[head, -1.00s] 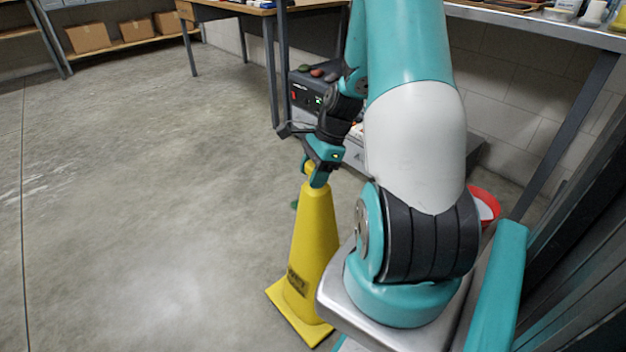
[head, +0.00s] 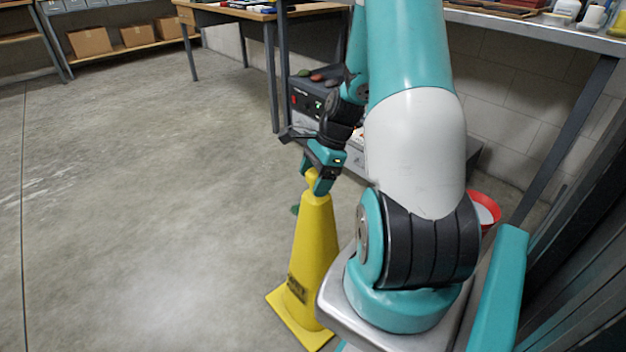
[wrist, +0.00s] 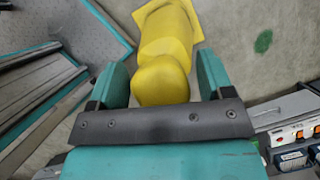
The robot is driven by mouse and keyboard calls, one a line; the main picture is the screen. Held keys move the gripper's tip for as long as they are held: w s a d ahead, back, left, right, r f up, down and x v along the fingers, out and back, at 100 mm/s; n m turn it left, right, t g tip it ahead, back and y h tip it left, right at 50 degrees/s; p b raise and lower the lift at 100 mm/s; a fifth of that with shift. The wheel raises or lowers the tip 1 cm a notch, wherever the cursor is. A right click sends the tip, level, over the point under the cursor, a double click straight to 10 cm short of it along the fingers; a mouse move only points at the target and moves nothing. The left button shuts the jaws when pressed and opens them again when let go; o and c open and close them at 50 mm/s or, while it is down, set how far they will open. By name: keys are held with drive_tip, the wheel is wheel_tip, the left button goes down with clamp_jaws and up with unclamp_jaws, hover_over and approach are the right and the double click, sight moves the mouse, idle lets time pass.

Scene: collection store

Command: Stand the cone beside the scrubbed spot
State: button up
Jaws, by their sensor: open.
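The yellow cone (head: 312,255) stands upright on the concrete floor, close to my base, with a dark label low on its side. My gripper (head: 317,183) is at its top, with teal fingers open on either side of the cone's knob. In the wrist view the cone (wrist: 166,50) lies between the open fingers of my gripper (wrist: 163,85), with a gap visible on the left side. A pale, cleaner-looking patch (head: 165,290) shows on the floor left of the cone; I cannot tell its exact edge.
A red-rimmed bucket (head: 486,208) is right of my arm. A small green spot (wrist: 263,41) marks the floor near the cone. The floor to the left is clear.

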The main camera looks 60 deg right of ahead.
drive_tip(key=p+v, duration=0.4)
drive_tip(key=v, duration=0.7)
drive_tip(key=w+a+r+n, duration=0.2)
drive_tip(key=a+r+n, duration=0.15)
drive_tip(key=a, duration=0.25)
drive_tip(key=w+a+r+n+g, duration=0.1)
drive_tip(key=a+r+n, duration=0.1)
drive_tip(key=a+n, duration=0.35)
drive_tip(key=w+a+r+n, duration=0.2)
drive_tip(key=a+n, duration=0.1)
drive_tip(key=a, duration=0.4)
drive_tip(key=s+a+r+n, duration=0.3)
drive_tip(key=s+a+n, duration=0.3)
drive_tip(key=a+n, duration=0.3)
drive_tip(key=s+a+r+n+g, duration=0.1)
drive_tip(key=s+a+r+n, duration=0.2)
drive_tip(key=s+a+n, duration=0.4)
drive_tip(key=a+n, duration=0.3)
drive_tip(key=a, duration=0.1)
drive_tip(key=shift+r, duration=0.4)
wheel_tip(320, 180, up, 26)
drive_tip(key=p, duration=2.6)
